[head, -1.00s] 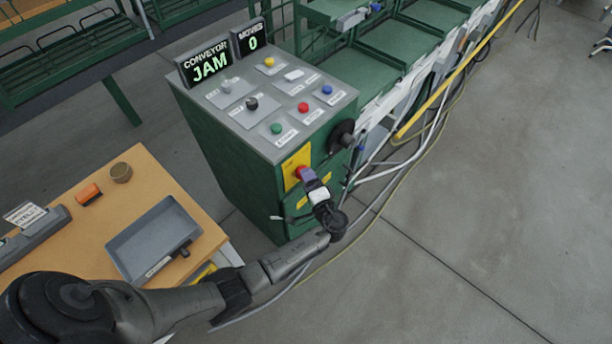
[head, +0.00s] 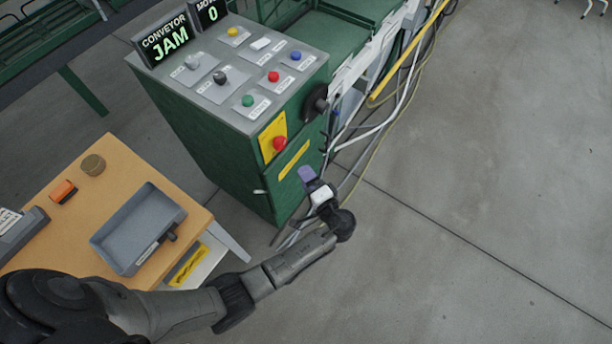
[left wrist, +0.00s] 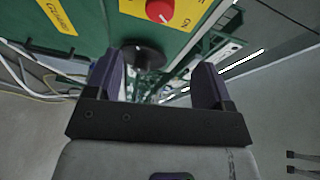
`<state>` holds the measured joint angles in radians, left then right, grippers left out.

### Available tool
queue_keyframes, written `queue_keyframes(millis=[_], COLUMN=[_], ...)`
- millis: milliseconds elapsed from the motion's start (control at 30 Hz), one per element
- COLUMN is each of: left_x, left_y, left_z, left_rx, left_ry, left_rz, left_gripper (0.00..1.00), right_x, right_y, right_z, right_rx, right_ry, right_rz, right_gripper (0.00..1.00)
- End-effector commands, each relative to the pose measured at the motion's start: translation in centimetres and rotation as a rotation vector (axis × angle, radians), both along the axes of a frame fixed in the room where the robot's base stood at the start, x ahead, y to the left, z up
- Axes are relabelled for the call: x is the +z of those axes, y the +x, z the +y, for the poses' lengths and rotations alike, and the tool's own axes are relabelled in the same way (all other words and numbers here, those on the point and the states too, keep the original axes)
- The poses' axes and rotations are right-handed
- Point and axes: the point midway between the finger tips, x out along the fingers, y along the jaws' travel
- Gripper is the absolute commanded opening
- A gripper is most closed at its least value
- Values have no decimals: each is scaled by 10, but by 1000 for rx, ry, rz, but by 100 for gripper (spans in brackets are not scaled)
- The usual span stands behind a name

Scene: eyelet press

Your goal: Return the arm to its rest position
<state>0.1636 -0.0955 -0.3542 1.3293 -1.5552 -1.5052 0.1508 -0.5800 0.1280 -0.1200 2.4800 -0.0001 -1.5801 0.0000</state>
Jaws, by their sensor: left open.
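My left gripper (head: 307,176) is in the head view, to the right of and in front of the green control cabinet (head: 205,150), apart from it. In the left wrist view its two purple fingers (left wrist: 160,82) are spread with nothing between them. The red knob (head: 279,143) on a yellow plate is on the cabinet front, above and left of the gripper. It also shows in the left wrist view (left wrist: 159,11), beyond the fingers. My left arm reaches in from the lower left. My right gripper is not in view.
A wooden table (head: 125,165) with a grey tray (head: 138,229) stands at left. The cabinet top carries several coloured buttons, and the display (head: 167,40) reads CONVEYOR JAM. Cables (head: 385,120) run along the floor behind the gripper. Open floor (head: 490,170) lies to the right.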

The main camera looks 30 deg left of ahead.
Motion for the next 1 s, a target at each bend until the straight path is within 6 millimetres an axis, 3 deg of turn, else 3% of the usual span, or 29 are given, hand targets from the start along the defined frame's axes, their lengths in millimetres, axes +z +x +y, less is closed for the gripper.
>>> queue_keyframes(millis=[467,567,667,767,900,1000], left_x=[0,-11,-18,-12,19,40], left_y=[0,-2,-3,0,6,-5], left_z=[0,0,-4,-13,-28,-37], left_rx=[0,10,17,10,-54,-131], left_ry=[7,-44,-191,-421,-774,-1007], left_rz=[15,65,97,93,42,16], left_gripper=[75,75,75,75,75,75], right_x=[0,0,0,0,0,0], right_y=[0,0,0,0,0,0], right_z=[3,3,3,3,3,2], right_rx=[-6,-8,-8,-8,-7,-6], right_ry=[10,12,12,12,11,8], right_rz=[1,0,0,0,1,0], right_gripper=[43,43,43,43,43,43])
